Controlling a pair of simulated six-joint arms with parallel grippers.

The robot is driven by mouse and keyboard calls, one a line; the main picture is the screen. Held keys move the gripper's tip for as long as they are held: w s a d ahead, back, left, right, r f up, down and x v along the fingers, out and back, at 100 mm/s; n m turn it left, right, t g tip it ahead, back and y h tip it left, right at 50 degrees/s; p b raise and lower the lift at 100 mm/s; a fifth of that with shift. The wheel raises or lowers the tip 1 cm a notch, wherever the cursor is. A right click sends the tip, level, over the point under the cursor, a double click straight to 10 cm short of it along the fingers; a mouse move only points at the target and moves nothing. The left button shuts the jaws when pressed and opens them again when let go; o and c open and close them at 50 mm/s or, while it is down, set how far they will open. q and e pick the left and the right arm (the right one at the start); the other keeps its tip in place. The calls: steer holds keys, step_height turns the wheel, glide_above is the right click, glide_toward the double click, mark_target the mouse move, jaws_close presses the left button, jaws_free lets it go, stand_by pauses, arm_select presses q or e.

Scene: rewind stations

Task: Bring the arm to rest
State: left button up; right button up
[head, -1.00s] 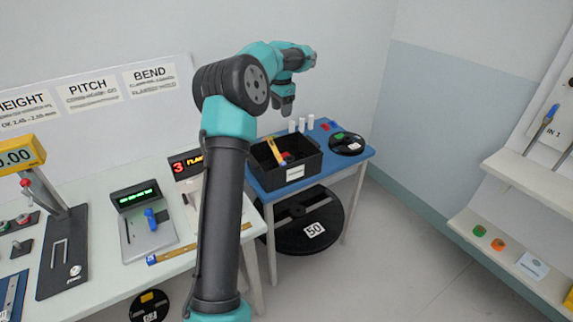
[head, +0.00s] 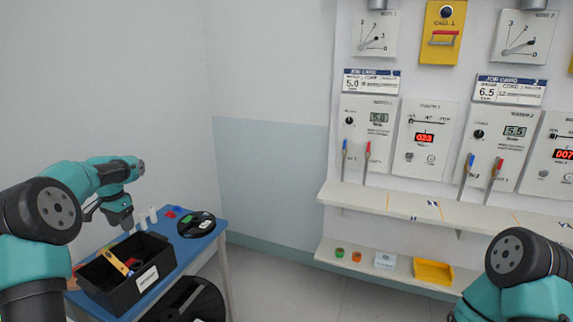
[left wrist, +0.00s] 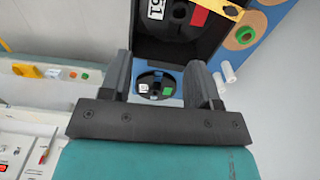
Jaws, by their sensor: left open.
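My left arm comes in from the left of the head view, teal and dark grey. Its left gripper (head: 124,222) hangs over the blue table (head: 192,259), above the back of the black bin (head: 117,297). In the left wrist view its two fingers (left wrist: 160,78) stand apart with nothing held between them. A black reel (left wrist: 153,88) with a green block and a white label shows beyond the gap. My right arm shows only as an elbow part at the lower right of the head view; its gripper is out of the picture.
The bin holds a yellow strip (head: 117,262) and a dark reel (left wrist: 180,18). White cylinders (head: 152,215) and a black reel (head: 196,224) stand on the blue table.

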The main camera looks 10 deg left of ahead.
arm_select(q)
steer(key=s+d+f+h, duration=0.1)
steer(key=d+f+h, duration=0.1)
steer(key=d+f, duration=2.2)
steer(key=s+d+f+n+h, duration=0.2)
steer(key=s+d+f+n, duration=0.1)
steer(key=s+d+f, duration=0.9)
steer(key=s+d, duration=0.1)
steer(key=s, duration=0.4)
steer(key=s+d+f+n, duration=0.1)
steer(key=s+d+f, duration=0.1)
steer(key=s, duration=0.4)
steer(key=shift+s+d+t, duration=0.3)
steer(key=shift+s+d, duration=0.1)
steer(key=shift+d, duration=0.2)
